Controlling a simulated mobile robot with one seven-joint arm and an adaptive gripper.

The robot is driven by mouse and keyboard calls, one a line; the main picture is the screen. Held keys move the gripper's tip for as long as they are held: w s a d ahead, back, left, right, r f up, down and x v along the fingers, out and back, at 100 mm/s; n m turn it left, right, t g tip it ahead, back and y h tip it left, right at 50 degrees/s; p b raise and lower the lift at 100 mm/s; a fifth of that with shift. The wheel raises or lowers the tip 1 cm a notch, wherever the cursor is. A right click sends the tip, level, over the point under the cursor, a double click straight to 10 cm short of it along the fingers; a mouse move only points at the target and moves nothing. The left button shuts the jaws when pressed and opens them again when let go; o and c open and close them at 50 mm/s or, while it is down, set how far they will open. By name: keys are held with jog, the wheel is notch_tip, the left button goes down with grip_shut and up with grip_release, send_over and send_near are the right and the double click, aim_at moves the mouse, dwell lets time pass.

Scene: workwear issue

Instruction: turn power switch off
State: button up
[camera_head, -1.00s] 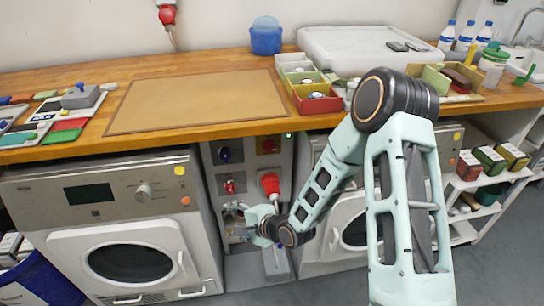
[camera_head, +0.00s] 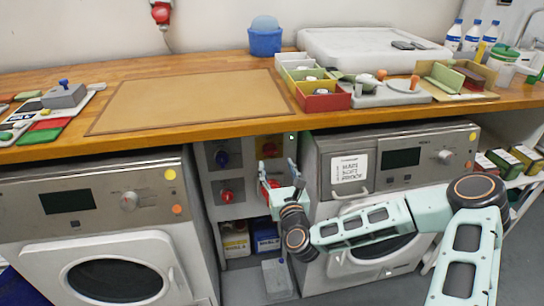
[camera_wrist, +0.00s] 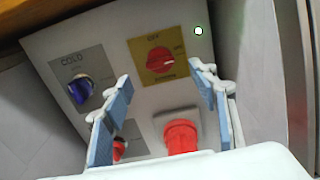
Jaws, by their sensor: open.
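The power switch, a red rotary knob (camera_wrist: 160,60) on a yellow plate, sits on a grey panel between the two machines. "OFF" is printed above the knob; its bar lies roughly crosswise, but I cannot tell its exact setting. In the head view the switch's yellow plate (camera_head: 268,146) shows just under the worktop. My gripper (camera_wrist: 160,77) is open and empty. Its fingers point up at the panel, one either side of the switch in the wrist view, apparently apart from it. In the head view my gripper (camera_head: 278,164) is just below the switch.
A red plug (camera_wrist: 181,137) sticks out below the switch. A blue COLD knob (camera_wrist: 80,88) and a red knob (camera_wrist: 119,149) are to the left. The worktop edge (camera_head: 240,129) overhangs the panel. Machines stand left (camera_head: 100,215) and right (camera_head: 400,170).

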aim_at(271, 152)
jog(key=b+x, duration=0.1)
jog(key=x, duration=0.6)
jog(key=shift+w+a+f, duration=0.1)
jog(key=shift+w+a, duration=0.05)
jog(key=shift+w, duration=0.1)
jog(key=shift+c, duration=0.2)
jog(key=c, duration=1.1)
